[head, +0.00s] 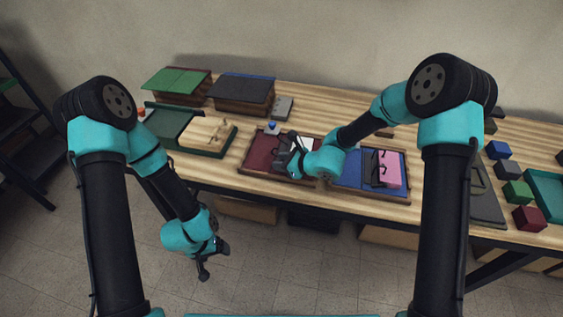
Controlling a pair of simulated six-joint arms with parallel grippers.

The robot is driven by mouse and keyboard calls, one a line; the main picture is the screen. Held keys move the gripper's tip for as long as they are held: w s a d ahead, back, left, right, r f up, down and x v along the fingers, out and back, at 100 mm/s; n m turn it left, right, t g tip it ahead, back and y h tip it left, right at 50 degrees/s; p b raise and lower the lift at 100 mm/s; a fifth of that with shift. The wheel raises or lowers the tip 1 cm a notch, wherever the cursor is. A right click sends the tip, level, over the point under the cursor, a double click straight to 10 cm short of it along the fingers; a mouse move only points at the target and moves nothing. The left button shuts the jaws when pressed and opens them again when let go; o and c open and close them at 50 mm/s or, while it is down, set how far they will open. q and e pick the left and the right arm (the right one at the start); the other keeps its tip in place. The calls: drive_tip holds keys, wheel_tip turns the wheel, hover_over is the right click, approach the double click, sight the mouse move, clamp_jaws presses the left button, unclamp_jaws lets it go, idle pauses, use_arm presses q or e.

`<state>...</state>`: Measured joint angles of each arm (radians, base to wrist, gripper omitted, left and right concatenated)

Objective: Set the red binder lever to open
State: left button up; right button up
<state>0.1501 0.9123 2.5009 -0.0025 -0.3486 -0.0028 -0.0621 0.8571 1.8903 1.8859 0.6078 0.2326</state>
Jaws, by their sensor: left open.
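The red binder (257,153) lies open on the wooden table near its front edge, left of centre, with some white paper showing at its right. My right gripper (285,152) is over the red binder, at or just above it. The gripper and wrist cover the middle of the binder, so the lever cannot be made out, nor how it is set. I cannot tell whether the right jaws are open or touching anything. My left gripper (211,262) is open and empty, hanging low in front of the table over the floor.
A blue binder (349,181) with a pink block (389,170) lies to the right. Several coloured blocks, including a red one (529,219), are at right. Covered boxes (242,92) stand behind.

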drive_tip(key=shift+o, duration=0.9)
drive_tip(key=v, duration=1.7)
drive_tip(key=shift+d+r, duration=0.1)
drive_tip(key=s+d+f+n+g+h, duration=0.2)
drive_tip(key=s+f+n, duration=0.6)
drive_tip(key=f, duration=0.5)
drive_tip(key=s+d+f+n+g+h, duration=0.3)
drive_tip(key=s+d+f+n+h, duration=0.2)
drive_tip(key=f+n, duration=0.8)
drive_tip(key=s+d, duration=0.2)
drive_tip(key=s, duration=0.1)
drive_tip(key=shift+s+d+n+g, duration=0.15)
drive_tip(key=shift+s+n+g, duration=0.05)
drive_tip(key=shift+n+g, duration=0.1)
